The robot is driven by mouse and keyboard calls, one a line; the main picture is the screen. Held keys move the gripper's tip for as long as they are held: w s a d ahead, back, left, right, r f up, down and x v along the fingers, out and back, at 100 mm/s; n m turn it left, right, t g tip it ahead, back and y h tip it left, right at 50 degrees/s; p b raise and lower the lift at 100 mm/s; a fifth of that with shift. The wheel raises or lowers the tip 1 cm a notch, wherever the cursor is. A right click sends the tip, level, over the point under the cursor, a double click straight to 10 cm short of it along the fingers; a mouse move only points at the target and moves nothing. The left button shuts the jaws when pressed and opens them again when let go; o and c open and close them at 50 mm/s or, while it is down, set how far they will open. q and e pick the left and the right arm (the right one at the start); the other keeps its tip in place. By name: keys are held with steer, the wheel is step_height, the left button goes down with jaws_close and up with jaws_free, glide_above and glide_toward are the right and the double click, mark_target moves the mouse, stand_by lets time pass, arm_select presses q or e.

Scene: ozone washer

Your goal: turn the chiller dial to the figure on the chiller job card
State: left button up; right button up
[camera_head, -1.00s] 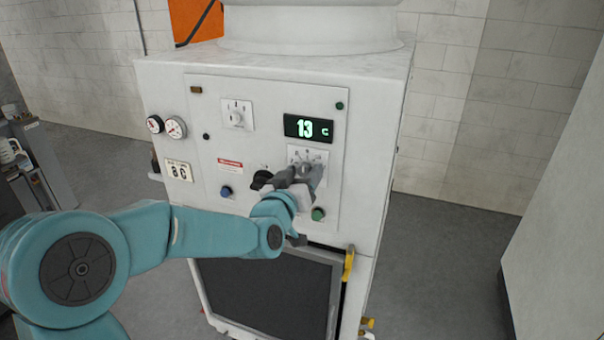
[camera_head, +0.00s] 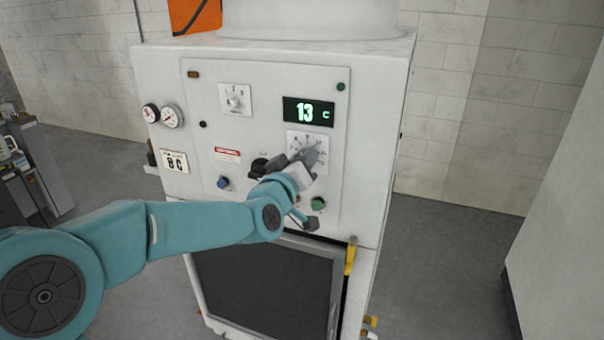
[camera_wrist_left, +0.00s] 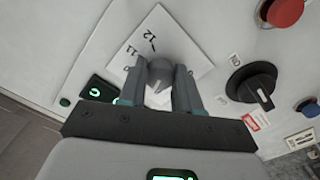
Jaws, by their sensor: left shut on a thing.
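The chiller dial (camera_wrist_left: 160,72) is a grey knob on a white scale plate (camera_head: 297,139). In the left wrist view the figures 11 and 12 show on the plate; the rest is hidden or too small to read. My left gripper (camera_wrist_left: 159,68) is shut on the knob, one finger on each side. In the head view the gripper (camera_head: 304,160) covers most of the knob. The digital display (camera_head: 308,111) above the dial reads 13 C in green. The chiller job card (camera_head: 174,161), left on the front, reads 8 C. My right gripper is not in view.
A black switch knob (camera_wrist_left: 252,88) sits beside the dial. A blue button (camera_head: 223,183) and a green button (camera_head: 318,204) are lower on the panel. Another small dial (camera_head: 234,98) and two gauges (camera_head: 162,115) are at the upper left. The floor right of the cabinet is clear.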

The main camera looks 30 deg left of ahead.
arm_select(q)
steer(key=shift+n+b, duration=1.9)
steer(key=shift+n, duration=0.2)
steer(key=o, duration=1.1)
steer(key=shift+c, duration=0.2)
steer(key=shift+s, duration=0.1)
